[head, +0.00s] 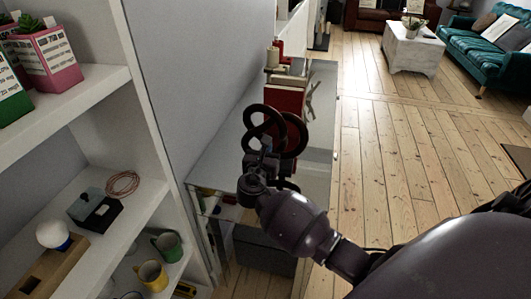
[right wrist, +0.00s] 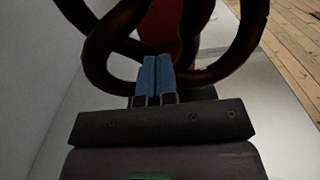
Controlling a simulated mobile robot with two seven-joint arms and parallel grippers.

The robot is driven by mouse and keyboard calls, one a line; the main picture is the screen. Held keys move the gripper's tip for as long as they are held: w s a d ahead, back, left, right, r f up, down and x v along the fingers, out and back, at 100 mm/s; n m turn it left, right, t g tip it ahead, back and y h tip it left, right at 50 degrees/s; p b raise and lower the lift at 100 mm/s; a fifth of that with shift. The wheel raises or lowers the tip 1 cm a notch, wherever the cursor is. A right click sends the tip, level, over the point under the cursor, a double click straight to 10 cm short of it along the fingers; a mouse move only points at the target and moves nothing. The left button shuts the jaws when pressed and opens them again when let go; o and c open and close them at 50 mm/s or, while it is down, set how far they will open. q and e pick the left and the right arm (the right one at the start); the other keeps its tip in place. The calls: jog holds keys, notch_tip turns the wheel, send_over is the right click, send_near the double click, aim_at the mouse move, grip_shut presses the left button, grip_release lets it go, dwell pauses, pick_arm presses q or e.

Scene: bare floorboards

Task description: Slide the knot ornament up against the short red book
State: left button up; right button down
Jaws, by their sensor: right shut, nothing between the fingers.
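The knot ornament (head: 301,132), a dark brown tangle of thick loops, stands on the glass-topped console against the wall. It also fills the upper part of the right wrist view (right wrist: 104,46). A red book (head: 285,99) stands just behind it, and its red face (right wrist: 172,32) shows between the loops. My right gripper (head: 264,150) is at the near side of the ornament. Its blue fingertips (right wrist: 156,66) are shut together with nothing between them, in front of the lower loops. I cannot tell whether they touch. The ornament partly hides the book and any gap between them.
The console top (head: 225,140) is clear left of the ornament. A small figure (head: 311,100) stands right of the book, with candle-like items (head: 273,58) farther back. A white shelf unit (head: 150,190) with mugs and boxes stands at left. Open floorboards lie at right.

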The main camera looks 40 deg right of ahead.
jog(key=x, duration=1.3)
jog(key=shift+w, duration=0.15)
jog(key=shift+d, duration=0.1)
